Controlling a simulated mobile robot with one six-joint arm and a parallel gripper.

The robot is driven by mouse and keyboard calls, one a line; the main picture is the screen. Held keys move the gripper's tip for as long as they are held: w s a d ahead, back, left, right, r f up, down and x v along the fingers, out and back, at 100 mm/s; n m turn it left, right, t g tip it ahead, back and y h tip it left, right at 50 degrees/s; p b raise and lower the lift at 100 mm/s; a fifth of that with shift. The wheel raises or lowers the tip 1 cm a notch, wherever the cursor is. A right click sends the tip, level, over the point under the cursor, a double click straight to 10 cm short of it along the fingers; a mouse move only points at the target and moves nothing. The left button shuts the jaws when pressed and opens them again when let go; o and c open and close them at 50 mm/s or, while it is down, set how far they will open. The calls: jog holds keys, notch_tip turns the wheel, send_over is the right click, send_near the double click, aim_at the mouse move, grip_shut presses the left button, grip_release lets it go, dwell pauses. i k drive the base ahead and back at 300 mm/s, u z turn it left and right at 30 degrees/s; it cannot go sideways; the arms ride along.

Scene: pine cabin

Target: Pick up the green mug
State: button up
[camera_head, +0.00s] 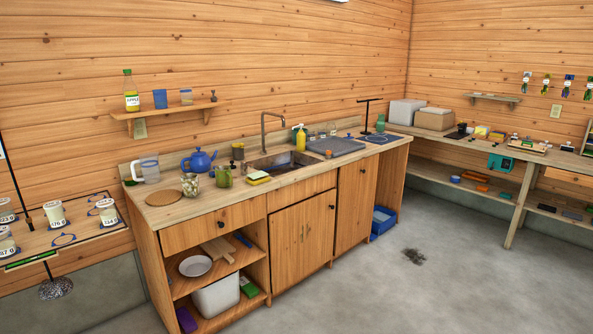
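A green mug (224,177) stands on the wooden counter (262,205), left of the sink (283,163). A glass jar with pale contents (190,186) stands close to its left, and a blue teapot (199,160) is behind it.
A clear pitcher (148,168) and a round cork mat (163,197) are at the counter's left end. A faucet (264,130) rises behind the sink. The concrete floor (400,290) in front is open, with a dark stain. A workbench (470,151) runs along the right wall.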

aim_at(224, 175)
jog(key=u, duration=0.1)
jog(key=i, duration=1.9)
jog(key=u, duration=0.4)
